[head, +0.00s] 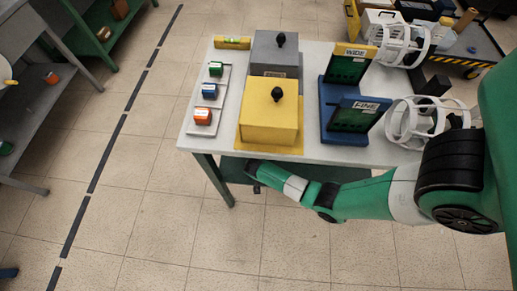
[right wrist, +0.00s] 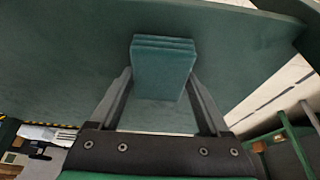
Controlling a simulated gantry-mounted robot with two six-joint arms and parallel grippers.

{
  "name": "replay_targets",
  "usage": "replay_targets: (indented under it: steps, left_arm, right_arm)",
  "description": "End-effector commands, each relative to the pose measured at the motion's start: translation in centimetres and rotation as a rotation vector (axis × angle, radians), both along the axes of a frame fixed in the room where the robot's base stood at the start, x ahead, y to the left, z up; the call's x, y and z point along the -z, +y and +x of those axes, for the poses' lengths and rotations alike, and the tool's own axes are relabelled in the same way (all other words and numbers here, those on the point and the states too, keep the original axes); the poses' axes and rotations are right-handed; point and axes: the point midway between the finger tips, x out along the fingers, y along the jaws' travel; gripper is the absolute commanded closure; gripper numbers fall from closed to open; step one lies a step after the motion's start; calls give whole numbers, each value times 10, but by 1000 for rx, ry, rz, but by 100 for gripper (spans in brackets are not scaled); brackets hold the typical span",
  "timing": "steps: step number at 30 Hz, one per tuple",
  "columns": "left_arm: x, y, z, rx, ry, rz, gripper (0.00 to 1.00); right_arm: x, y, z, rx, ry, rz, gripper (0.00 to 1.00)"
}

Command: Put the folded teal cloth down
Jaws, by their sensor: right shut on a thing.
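The folded teal cloth (right wrist: 163,68) shows in the right wrist view as a small layered block between the fingertips of my right gripper (right wrist: 160,78). The gripper is shut on it. Behind it lies the broad teal lower shelf (right wrist: 70,60) of the table; I cannot tell whether the cloth touches it. In the head view my right gripper (head: 256,175) is low at the table's front edge, beside the teal shelf (head: 330,173). The cloth is hidden in the head view. My left gripper is not in view.
The white tabletop (head: 310,155) above holds a yellow box (head: 270,118), a grey box (head: 273,60), blue stands (head: 345,105) and a tray (head: 204,130) with small coloured blocks. White cage-like coils (head: 415,122) are at the right. The floor (head: 150,230) in front is clear.

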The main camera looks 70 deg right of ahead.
Motion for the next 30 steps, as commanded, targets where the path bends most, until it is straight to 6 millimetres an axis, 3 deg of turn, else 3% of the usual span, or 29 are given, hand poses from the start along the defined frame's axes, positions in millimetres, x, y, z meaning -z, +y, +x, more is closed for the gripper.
replay_targets:
  steps: [4, 5, 8, 17, 23, 25, 30]
  left_arm:
    - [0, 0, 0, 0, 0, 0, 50]
    - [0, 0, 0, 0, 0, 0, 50]
    - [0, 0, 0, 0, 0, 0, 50]
    - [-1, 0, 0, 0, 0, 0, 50]
    - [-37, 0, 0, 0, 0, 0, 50]
    - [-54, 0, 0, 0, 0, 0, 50]
    - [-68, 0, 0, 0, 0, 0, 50]
  right_arm:
    - [3, 0, 0, -1, 1, 0, 64]
    - [3, 0, 0, 0, 0, 0, 16]
    - [2, 0, 0, 0, 0, 0, 0]
    - [-1, 0, 0, 1, -1, -1, 0]
    - [-41, 12, -2, -3, -1, -1, 0]
    - [-61, 20, -4, -4, -1, -1, 0]
    - [-53, 70, -15, -12, 4, -1, 0]
